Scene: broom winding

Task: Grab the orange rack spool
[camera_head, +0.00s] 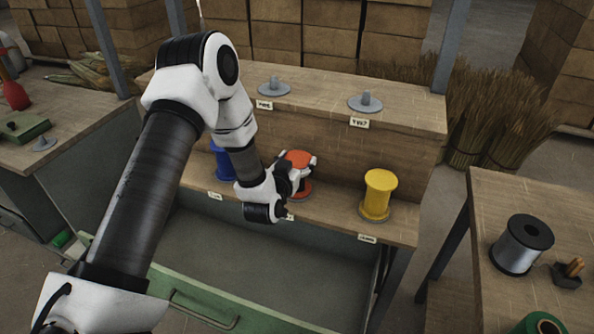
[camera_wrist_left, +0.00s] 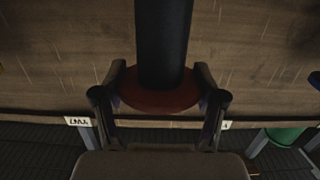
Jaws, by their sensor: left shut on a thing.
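The orange rack spool (camera_head: 299,157) stands on the lower wooden shelf, between a blue spool (camera_head: 222,163) and a yellow spool (camera_head: 379,194). My left gripper (camera_head: 297,172) reaches in from the left and is shut on the orange spool. The arm and wrist hide part of its left side. In the left wrist view, the fingers of the gripper (camera_wrist_left: 160,82) lie on either side of the reddish-orange spool (camera_wrist_left: 160,103), with a dark cylinder above it. My right gripper is not in view.
The upper shelf holds two empty grey pegs (camera_head: 274,87) (camera_head: 365,102). A side table at the right carries a grey wire spool (camera_head: 522,244) and a green spool (camera_head: 540,324). An open green drawer (camera_head: 200,300) lies below the rack.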

